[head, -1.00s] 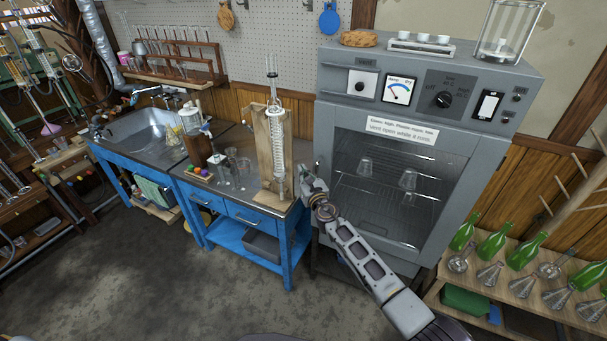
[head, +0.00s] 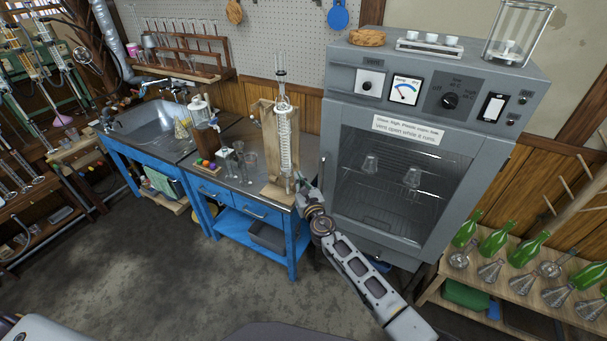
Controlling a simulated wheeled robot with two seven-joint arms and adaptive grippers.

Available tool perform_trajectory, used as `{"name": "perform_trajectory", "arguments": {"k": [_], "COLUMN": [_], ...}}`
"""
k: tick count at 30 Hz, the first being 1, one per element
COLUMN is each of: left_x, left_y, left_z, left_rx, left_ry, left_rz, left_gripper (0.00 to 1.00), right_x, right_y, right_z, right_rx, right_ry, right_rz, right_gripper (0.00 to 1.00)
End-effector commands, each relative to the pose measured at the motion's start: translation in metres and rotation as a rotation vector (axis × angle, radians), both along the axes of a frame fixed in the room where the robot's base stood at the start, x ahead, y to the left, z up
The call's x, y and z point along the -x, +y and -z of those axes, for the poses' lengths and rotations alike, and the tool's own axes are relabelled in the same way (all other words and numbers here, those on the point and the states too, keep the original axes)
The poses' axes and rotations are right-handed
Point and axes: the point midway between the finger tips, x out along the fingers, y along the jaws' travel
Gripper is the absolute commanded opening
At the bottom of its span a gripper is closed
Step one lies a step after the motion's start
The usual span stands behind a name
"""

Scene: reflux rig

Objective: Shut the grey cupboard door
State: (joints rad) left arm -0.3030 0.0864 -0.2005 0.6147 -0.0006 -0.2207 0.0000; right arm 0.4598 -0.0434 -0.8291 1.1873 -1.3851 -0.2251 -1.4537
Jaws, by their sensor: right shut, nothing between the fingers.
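The grey cupboard (head: 428,70) is a drying oven with dials on top. Its grey door (head: 395,240) has a large window with glassware on wire racks behind it. The door looks flush with the front, or nearly so; I cannot tell whether a small gap is left. My right gripper (head: 305,187) is shut and empty, at the door's left edge, between the cupboard and the blue bench. Whether it touches the door is unclear. My left gripper is out of view.
The blue bench (head: 232,186) with a wooden stand and glass column (head: 285,140) is close left of my right gripper. A low wooden shelf (head: 520,285) with green bottles and flasks stands right of the cupboard. The floor (head: 160,270) in front is clear.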

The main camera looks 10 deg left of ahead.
Motion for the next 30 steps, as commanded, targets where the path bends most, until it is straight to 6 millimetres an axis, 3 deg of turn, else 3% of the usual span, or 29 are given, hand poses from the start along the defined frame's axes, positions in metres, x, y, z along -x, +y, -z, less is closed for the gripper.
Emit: {"name": "perform_trajectory", "arguments": {"k": [5, 10, 30], "left_x": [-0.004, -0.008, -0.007], "left_y": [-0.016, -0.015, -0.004], "left_z": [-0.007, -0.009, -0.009], "left_rx": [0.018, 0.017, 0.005], "left_ry": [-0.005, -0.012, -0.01], "left_rz": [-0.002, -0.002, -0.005], "left_gripper": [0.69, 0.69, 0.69], "right_x": [0.02, 0.03, 0.033], "right_y": [0.005, 0.008, 0.008], "right_z": [0.0, 0.0, 0.001], "right_rx": [0.0, 0.0, -0.005], "right_ry": [0.002, 0.001, 0.004], "right_rz": [-0.001, -0.001, -0.001], "right_gripper": [0.0, 0.0, 0.0]}}
